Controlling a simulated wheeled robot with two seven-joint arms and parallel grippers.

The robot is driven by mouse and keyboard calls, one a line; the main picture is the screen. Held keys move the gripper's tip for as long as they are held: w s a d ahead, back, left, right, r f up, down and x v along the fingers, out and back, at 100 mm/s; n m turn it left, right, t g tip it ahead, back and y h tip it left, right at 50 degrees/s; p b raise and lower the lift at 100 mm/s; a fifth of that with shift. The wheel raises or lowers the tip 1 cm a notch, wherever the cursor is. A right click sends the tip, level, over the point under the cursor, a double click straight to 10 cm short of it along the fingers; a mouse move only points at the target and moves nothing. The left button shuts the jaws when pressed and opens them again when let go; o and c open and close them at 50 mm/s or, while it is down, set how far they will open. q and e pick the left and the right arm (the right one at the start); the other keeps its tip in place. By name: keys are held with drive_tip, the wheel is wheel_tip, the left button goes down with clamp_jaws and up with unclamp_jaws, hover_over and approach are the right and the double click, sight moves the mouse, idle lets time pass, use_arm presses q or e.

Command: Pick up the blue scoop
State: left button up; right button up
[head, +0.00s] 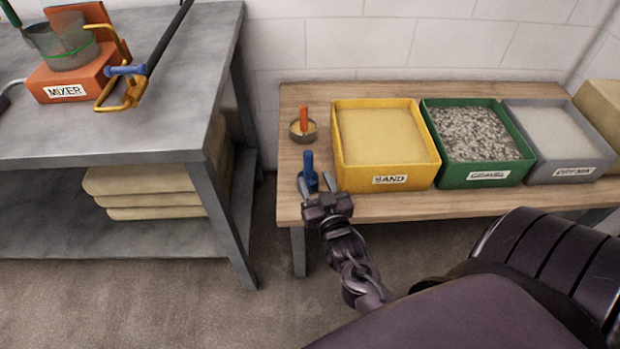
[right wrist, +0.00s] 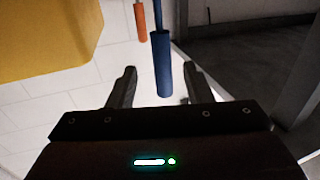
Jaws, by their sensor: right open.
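The blue scoop (head: 308,170) stands at the front left of the wooden table, its handle pointing up. My right gripper (head: 318,184) is at the scoop, with its fingers apart and the blue handle close to them. In the right wrist view the blue handle (right wrist: 162,68) reaches down toward the gap between the open fingers (right wrist: 158,85); I see no finger clearly touching it. The scoop's lower part is partly hidden by the gripper in the head view. My left gripper does not show.
An orange-handled scoop (head: 304,120) stands behind the blue one. The yellow sand bin (head: 388,182) is close on the right, then the green gravel bin (head: 487,175) and grey dry mix bin (head: 570,172). A metal bench (head: 190,110) with an orange mixer (head: 68,82) stands left.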

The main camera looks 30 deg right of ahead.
sight(310, 170)
drive_tip(key=shift+w+r, duration=0.2)
drive_tip(key=shift+w, duration=0.3)
drive_tip(key=x, duration=0.5)
drive_tip(key=shift+w+d, duration=0.1)
drive_tip(key=shift+w, duration=0.15)
drive_tip(key=shift+w+d, duration=0.1)
drive_tip(key=shift+w, duration=0.35)
drive_tip(key=c, duration=1)
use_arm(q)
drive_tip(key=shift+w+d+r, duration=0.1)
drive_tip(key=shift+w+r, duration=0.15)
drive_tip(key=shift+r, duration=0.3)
use_arm(e)
drive_tip(key=shift+o, duration=0.2)
